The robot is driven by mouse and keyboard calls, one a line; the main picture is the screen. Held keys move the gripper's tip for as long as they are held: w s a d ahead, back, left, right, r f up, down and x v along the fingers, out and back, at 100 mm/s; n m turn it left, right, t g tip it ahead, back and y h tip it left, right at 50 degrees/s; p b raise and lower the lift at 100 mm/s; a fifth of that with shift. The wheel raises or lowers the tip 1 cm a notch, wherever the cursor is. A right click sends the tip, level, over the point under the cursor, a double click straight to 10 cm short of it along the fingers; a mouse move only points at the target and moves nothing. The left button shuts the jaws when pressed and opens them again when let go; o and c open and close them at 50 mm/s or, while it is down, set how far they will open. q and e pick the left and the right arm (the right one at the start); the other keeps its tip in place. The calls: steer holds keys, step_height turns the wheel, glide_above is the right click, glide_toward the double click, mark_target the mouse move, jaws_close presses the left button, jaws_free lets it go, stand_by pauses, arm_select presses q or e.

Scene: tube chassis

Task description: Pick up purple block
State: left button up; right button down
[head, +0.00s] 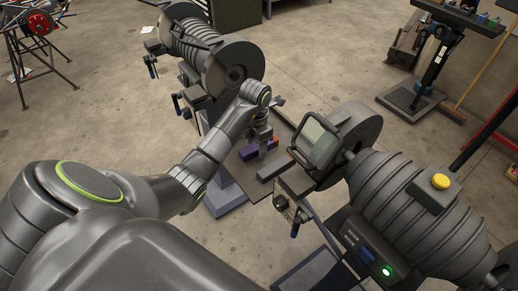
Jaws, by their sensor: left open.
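The purple block (247,153) is small and lies on a dark flat surface between the two large ribbed machines, near the picture's middle. My left arm reaches in from the left and ends above this surface. My left gripper (263,153) points down just right of the purple block's visible part and is open. It covers part of the area, so I cannot tell whether the fingers touch the block or stand around it. My right gripper is not in view.
An orange piece (273,143) shows just right of my left gripper. A grey bar (275,168) lies nearer on the surface. Ribbed machines stand at the back left (205,48) and right (395,190). A black screen frame (316,140) stands close on the right.

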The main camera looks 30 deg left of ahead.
arm_select(q)
steer(key=shift+f, duration=0.35)
steer(key=shift+c, duration=0.3)
steer(key=c, duration=1)
